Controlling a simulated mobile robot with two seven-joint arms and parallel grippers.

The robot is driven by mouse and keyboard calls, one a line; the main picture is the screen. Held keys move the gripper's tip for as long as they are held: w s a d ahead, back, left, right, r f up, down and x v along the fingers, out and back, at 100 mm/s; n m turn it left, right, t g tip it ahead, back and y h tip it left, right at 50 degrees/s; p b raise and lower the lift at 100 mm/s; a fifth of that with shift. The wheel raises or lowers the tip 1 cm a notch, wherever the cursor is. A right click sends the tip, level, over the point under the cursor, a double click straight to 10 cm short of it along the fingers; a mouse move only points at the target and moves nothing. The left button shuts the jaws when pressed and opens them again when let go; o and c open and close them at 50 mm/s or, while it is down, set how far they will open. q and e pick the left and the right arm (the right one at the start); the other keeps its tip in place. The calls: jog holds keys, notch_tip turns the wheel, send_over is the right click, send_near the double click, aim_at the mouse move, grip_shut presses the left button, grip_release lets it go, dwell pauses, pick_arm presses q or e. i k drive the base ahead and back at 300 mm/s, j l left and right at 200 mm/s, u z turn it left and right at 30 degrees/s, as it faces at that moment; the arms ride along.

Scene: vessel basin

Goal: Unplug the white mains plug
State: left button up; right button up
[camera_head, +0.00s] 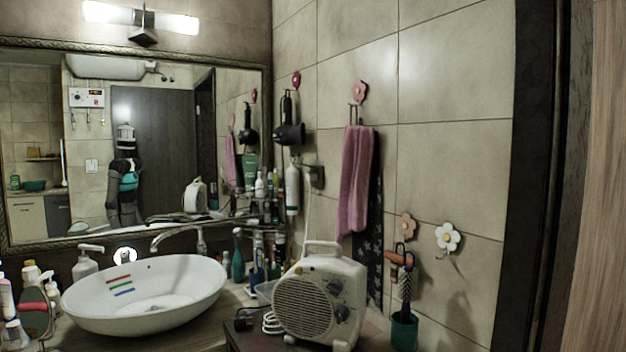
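A dark wall socket (317,177) sits on the tiled wall right of the mirror, beside a hanging white bottle. A thin white cord (307,208) runs down from the socket area towards the white fan heater (320,298). The plug itself is too small and dark to make out clearly at the socket. A coiled white cable (271,323) lies left of the heater, next to a small black object (243,319) that I cannot identify. Neither of my grippers is in view.
A white basin (145,292) stands on the counter at left, with several bottles behind it. A pink towel (355,182) hangs above the heater. A green cup (404,332) with a brush stands right of the heater. A hair dryer (289,134) hangs above the socket.

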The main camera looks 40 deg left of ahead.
aim_at(310, 177)
jog(key=i+j, duration=0.1)
jog(key=j, duration=0.5)
jog(key=i+j, duration=0.1)
jog(key=j, duration=1.05)
jog(key=i+j, duration=0.15)
jog(key=j, duration=0.45)
jog(key=i+j, duration=0.1)
jog(key=j, duration=0.45)
